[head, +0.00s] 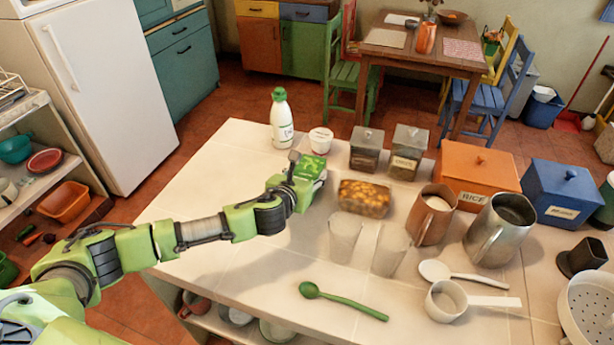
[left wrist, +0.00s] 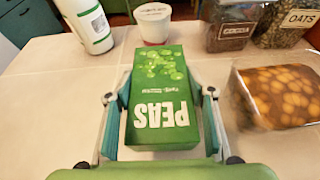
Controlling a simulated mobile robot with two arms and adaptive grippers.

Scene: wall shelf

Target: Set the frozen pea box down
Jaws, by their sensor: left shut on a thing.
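The green frozen pea box (head: 311,166) is held in my left gripper (head: 301,176) over the far-left part of the white tiled counter (head: 220,165). In the left wrist view the box (left wrist: 162,105) sits between the two fingers, which press on its sides. Its PEAS lettering faces the camera upside down. I cannot tell whether its underside touches the counter. My right gripper is not in view.
A white bottle with a green cap (head: 281,120) and a small white tub (head: 321,139) stand behind the box. A clear container of orange-brown food (head: 364,198) is to its right, with two clear glasses (head: 345,237) nearer. A green spoon (head: 342,301) lies in front.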

